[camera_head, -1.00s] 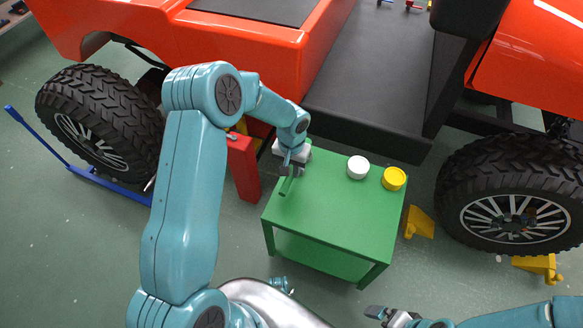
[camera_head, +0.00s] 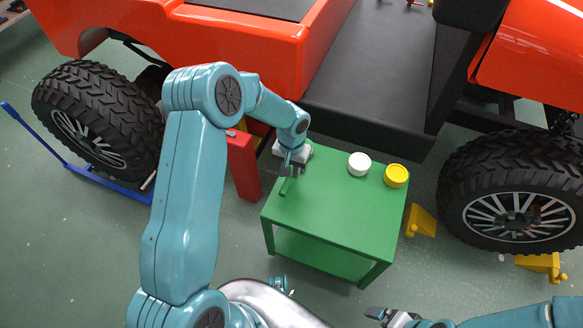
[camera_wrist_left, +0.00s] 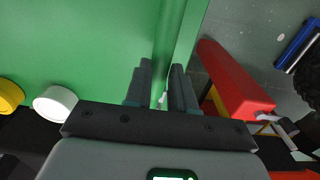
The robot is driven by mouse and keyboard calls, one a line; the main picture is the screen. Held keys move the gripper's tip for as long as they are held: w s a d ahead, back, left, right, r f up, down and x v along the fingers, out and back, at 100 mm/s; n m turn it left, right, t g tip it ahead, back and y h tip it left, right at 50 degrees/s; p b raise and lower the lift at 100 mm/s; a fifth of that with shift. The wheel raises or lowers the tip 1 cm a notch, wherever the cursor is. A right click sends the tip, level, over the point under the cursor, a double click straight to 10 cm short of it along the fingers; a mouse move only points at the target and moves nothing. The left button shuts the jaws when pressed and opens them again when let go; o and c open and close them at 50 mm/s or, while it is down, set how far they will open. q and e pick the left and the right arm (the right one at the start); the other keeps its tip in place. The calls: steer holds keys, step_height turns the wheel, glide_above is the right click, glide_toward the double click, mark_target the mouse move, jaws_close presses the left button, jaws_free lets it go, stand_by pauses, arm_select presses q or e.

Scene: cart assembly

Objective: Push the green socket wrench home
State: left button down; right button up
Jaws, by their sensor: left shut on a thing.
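The green socket wrench shows as a thin green handle (camera_head: 286,186) at the left side of the green table top. It is hard to tell from the table by colour. My left gripper (camera_head: 294,170) is at the table's left back corner, shut on the wrench, with the handle sticking out towards the front. In the left wrist view my left fingers (camera_wrist_left: 160,88) point along the table's edge, with a small pale metallic bit (camera_wrist_left: 162,98) between them. The wrench's far end is hidden. My right gripper (camera_head: 384,316) is at the bottom edge, partly cut off, away from the table.
The green table (camera_head: 340,215) carries a white round cap (camera_head: 359,164) and a yellow round cap (camera_head: 396,175). A red stand (camera_head: 243,165) is close to the table's left side. The orange vehicle (camera_head: 250,40) stands behind, with wheels (camera_head: 95,120) on both sides. Yellow chocks (camera_head: 421,220) lie at right.

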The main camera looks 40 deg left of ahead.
arm_select(q)
steer(key=shift+f+b, duration=0.3)
steer(key=shift+f, duration=0.1)
steer(key=c, duration=0.9)
jaws_free()
steer(key=shift+o, duration=0.2)
step_height(320, 180, up, 16)
steer(key=p, duration=0.3)
steer(key=shift+r+p, duration=0.15)
steer(key=shift+p, duration=0.2)
